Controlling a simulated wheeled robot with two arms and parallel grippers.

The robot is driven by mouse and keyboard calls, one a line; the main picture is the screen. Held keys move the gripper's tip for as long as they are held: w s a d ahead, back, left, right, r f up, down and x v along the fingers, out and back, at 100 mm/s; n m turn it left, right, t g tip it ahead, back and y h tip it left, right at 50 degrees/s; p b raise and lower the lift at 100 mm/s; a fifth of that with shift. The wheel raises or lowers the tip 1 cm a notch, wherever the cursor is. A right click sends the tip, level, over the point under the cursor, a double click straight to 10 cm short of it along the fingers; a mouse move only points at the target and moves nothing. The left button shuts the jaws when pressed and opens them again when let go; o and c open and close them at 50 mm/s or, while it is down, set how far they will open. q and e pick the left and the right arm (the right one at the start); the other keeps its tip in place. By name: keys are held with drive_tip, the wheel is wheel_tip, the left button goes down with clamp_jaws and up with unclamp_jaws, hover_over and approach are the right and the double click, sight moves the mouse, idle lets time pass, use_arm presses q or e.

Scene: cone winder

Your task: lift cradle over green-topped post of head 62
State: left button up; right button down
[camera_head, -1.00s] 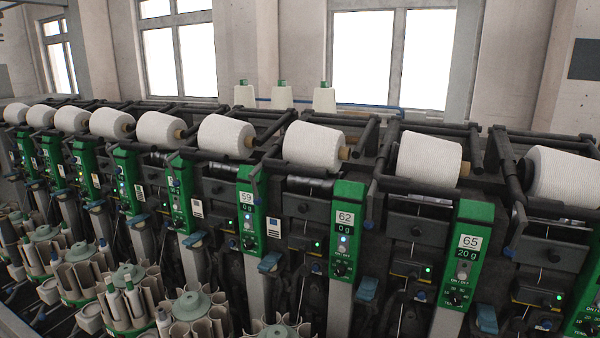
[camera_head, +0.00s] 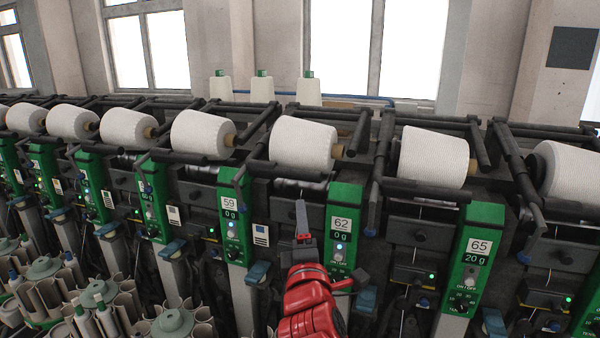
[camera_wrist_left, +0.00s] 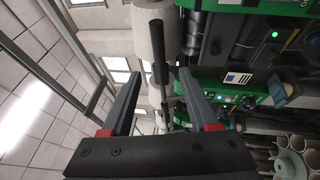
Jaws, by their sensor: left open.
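The green-topped post of head 62 (camera_head: 342,235) stands at the middle right in the head view, with a lit lamp under its label. A white cone (camera_head: 303,143) lies in a dark cradle frame up and left of it. My left gripper (camera_head: 301,215) is in front of the machine, just left of the post and below that cone. In the left wrist view my left gripper (camera_wrist_left: 158,100) is open. A dark bar (camera_wrist_left: 160,52) shows beyond and between its fingers, with a white cone (camera_wrist_left: 148,30) behind. I cannot tell whether anything touches. My right gripper is out of view.
Post 59 (camera_head: 233,225) stands to the left and post 65 (camera_head: 475,255) to the right. Neighbouring cones (camera_head: 433,157) and dark cradle arms crowd both sides. Round bobbin magazines (camera_head: 170,322) fill the lower left. Three cones (camera_head: 262,88) stand behind on top.

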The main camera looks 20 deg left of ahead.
sight(298, 176)
use_arm(q)
drive_tip(key=p+x, duration=0.1)
drive_tip(key=x, duration=0.4)
drive_tip(key=p+x, duration=0.2)
drive_tip(key=x, duration=0.3)
drive_tip(key=p+x, duration=0.2)
drive_tip(key=x, duration=0.4)
drive_tip(key=shift+r, duration=0.25)
drive_tip(key=shift+w+a, duration=0.2)
drive_tip(key=shift+w, duration=0.2)
clamp_jaws()
idle(0.4)
